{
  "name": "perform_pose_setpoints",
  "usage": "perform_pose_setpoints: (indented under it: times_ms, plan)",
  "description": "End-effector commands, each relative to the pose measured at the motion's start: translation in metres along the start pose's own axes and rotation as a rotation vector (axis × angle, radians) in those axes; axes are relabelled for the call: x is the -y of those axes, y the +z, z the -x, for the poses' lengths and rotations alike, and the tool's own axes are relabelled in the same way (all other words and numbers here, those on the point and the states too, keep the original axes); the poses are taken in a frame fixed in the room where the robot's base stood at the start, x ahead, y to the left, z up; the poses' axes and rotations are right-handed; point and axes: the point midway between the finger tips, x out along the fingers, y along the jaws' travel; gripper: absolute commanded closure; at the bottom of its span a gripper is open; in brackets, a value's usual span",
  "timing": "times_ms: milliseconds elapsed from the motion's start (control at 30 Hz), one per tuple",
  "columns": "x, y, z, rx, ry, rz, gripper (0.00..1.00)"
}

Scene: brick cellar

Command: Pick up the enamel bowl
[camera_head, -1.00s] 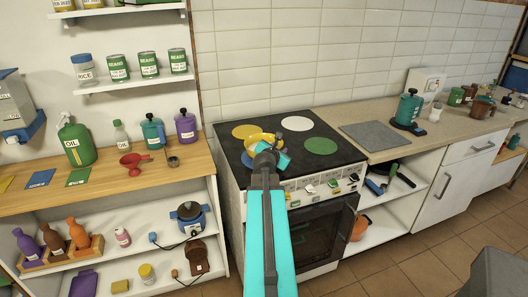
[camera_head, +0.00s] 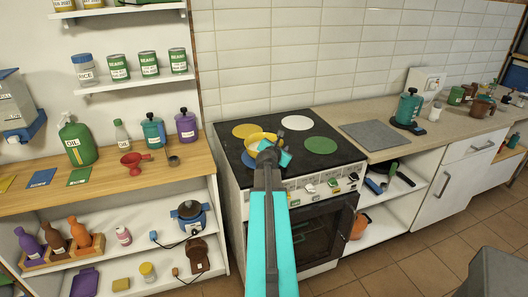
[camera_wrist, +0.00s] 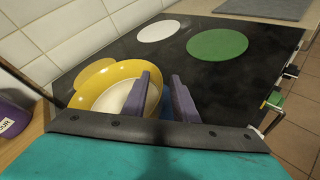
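The enamel bowl (camera_head: 258,137), yellow outside and white inside, stands on the black stove top at the left burners. In the wrist view the bowl (camera_wrist: 93,86) fills the left middle, with its near part hidden by my gripper. My gripper (camera_head: 274,148) is over the bowl's front right side in the head view. In the wrist view its two purple-grey fingers (camera_wrist: 161,92) are apart. The left finger overlaps the white inside and the right finger is over the stove top, with the bowl's right rim between them. I cannot tell whether either finger touches the bowl.
The black stove top (camera_head: 330,165) carries yellow, white, green and blue burner discs and is otherwise clear. A wooden counter (camera_head: 110,178) with a red funnel (camera_head: 135,160) and several bottles adjoins on the left. A grey mat (camera_head: 375,135) lies on the right counter.

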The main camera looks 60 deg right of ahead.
Motion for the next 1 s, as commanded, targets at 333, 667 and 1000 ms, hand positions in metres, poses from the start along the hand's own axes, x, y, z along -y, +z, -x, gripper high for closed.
perform_pose_setpoints:
  times_ms: [333, 667, 1000]
  plan:
    - [0.0002, 0.0002, 0.0000, 0.000, 0.000, 0.000, 1.00]
    - [0.0005, 0.0004, -0.0001, 0.000, -0.001, 0.000, 1.00]
    - [0.0007, 0.0005, -0.0002, 0.000, -0.001, -0.001, 1.00]
